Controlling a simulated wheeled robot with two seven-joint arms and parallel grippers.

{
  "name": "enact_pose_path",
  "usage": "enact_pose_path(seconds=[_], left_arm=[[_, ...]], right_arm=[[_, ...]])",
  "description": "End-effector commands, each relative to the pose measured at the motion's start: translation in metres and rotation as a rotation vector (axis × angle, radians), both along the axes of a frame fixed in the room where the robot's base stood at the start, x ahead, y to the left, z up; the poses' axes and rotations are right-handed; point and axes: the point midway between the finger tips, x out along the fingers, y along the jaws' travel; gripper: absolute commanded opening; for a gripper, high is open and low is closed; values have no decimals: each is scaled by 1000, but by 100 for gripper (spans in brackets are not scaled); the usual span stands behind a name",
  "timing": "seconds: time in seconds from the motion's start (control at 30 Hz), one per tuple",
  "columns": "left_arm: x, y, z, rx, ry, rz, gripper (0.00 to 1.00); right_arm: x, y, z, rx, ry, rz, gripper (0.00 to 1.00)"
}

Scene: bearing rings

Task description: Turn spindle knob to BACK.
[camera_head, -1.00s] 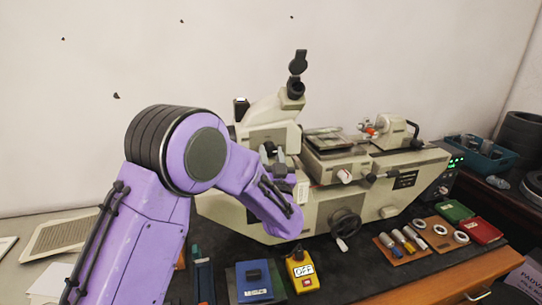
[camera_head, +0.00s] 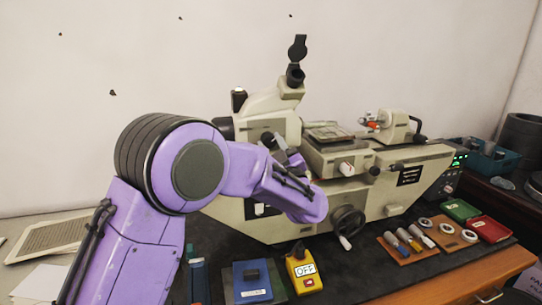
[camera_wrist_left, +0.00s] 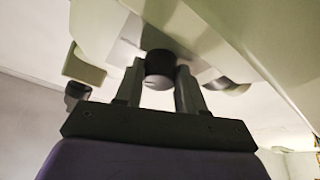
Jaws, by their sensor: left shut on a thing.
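My left gripper (camera_head: 283,148) reaches up to the front of the cream measuring machine (camera_head: 262,228), below its eyepiece column. In the left wrist view, its two dark fingers (camera_wrist_left: 161,84) stand on either side of a short black knob with a grey end face (camera_wrist_left: 158,69). The gripper is shut on this knob, which I take to be the spindle knob. In the head view my purple wrist and the fingers cover most of that spot. No BACK marking is readable. My right gripper is in neither view.
A black handwheel (camera_head: 347,224) is just right of my wrist. A yellow box reading OFF (camera_head: 303,270) and a blue box (camera_head: 252,281) stand on the dark mat in front. Wooden trays with rings and pins (camera_head: 407,247) lie at the right.

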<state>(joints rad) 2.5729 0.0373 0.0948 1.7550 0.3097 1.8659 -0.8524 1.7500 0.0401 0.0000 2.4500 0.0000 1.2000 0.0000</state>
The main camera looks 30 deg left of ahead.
Motion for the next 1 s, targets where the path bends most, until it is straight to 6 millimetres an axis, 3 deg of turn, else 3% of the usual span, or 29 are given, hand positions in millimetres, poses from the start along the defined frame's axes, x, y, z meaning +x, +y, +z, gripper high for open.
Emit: enact_pose_path(seconds=[0.03,0.5,1.0], left_arm=[[0,-1,-4,-27,-34,-2,9],[3,-2,-1,-317,-371,-1,9],[4,-3,3,-554,-649,1,9]], right_arm=[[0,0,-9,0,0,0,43],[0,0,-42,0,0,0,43],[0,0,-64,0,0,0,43]])
